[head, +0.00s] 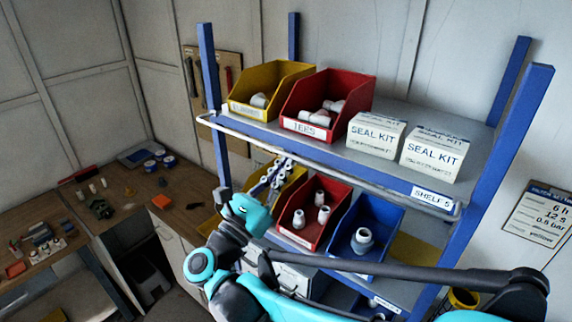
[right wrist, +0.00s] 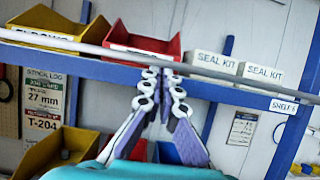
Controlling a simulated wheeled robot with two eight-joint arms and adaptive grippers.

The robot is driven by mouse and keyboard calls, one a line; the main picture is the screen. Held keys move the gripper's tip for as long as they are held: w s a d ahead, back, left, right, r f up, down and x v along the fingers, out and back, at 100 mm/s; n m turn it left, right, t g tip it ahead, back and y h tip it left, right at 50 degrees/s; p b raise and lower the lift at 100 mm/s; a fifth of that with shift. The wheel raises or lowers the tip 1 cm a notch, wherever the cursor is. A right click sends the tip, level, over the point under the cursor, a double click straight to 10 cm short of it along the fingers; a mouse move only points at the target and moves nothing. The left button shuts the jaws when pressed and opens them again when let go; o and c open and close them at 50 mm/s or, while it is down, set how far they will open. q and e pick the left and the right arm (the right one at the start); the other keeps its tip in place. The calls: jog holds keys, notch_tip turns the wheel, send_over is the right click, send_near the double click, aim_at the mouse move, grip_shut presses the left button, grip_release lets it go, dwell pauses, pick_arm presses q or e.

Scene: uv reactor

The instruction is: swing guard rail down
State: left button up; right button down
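The guard rail (head: 330,168) is a thin pale bar along the front of the upper shelf, raised slightly at shelf-edge height. In the right wrist view the rail (right wrist: 220,75) crosses the picture just beyond my fingertips. My right gripper (head: 284,165) points up at the rail from below and in front, left of the rail's middle. Its fingers (right wrist: 160,76) converge with tips close together and nothing visible between them. Whether the tips touch the rail is unclear. My left gripper is not in view.
The upper shelf (head: 390,112) holds a yellow bin (head: 245,109), a red bin (head: 305,127) and two seal kit boxes (head: 375,142). Lower bins, including a blue one (head: 345,262), sit beneath. A blue post (head: 500,180) stands at right. A workbench (head: 125,200) is at left.

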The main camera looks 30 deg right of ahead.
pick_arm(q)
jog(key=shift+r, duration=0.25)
pick_arm(e)
jog(key=shift+r, duration=0.65)
jog(key=shift+a+r, duration=0.1)
